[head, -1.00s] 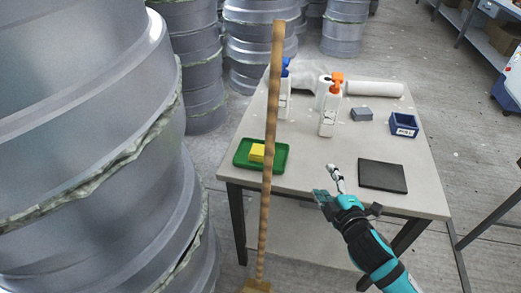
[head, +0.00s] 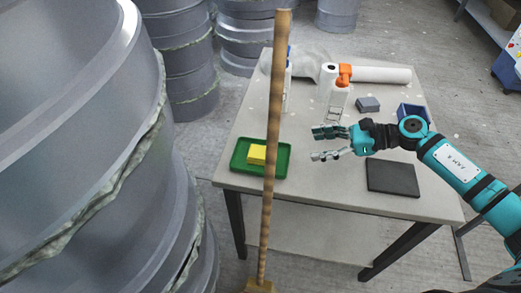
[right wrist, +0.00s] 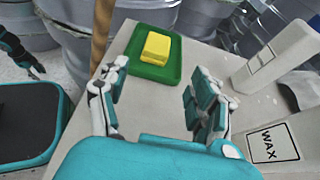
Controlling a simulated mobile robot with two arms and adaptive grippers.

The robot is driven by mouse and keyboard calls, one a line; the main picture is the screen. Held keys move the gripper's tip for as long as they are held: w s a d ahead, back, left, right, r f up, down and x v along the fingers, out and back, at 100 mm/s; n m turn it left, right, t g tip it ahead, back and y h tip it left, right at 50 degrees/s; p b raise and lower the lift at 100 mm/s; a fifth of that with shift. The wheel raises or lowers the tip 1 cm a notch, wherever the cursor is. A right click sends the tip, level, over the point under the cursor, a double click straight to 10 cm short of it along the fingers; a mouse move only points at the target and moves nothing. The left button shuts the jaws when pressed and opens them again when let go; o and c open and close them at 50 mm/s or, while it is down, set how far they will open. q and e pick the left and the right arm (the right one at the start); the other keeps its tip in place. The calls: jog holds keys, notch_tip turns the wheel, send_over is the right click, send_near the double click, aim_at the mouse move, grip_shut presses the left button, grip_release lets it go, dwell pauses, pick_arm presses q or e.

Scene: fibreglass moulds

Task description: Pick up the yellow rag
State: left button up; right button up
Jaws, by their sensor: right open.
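The yellow rag (head: 257,154), a folded block, lies in a green tray (head: 283,160) on the table's left side. A wooden broom handle partly covers the tray in the head view. My right gripper (head: 318,144) is open and empty above the table, to the right of the tray and apart from it. In the right wrist view the rag (right wrist: 156,47) and tray lie beyond the gap between the open fingers (right wrist: 160,80). Part of my left arm and hand (right wrist: 30,65) shows at that view's left edge; its finger state is unclear.
The upright broom (head: 275,110) stands before the table's left part. Large grey moulds (head: 80,130) stand left.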

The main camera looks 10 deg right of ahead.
aim_at(263, 152)
jog(key=x, duration=0.4)
jog(key=shift+a+r+p, duration=0.15)
jog(key=shift+r+p, duration=0.05)
jog(key=shift+p, duration=0.2)
jog(key=x, duration=0.6)
jog(key=shift+p, duration=0.3)
jog(key=shift+w+a+f, duration=0.1)
jog(key=shift+a+f, duration=0.15)
jog(key=shift+a, duration=0.05)
jog(key=x, duration=0.4)
jog(key=shift+a+f, duration=0.2)
jog(key=shift+a, duration=0.05)
jog(key=shift+a+f, duration=0.1)
jog(key=shift+a, duration=0.05)
jog(key=c, duration=0.9)
notch_tip(263, 152, up, 10)
jog(key=shift+f, duration=0.1)
pick_arm(q)
jog(key=shift+s+r, duration=0.25)
jog(key=shift+r, duration=0.9)
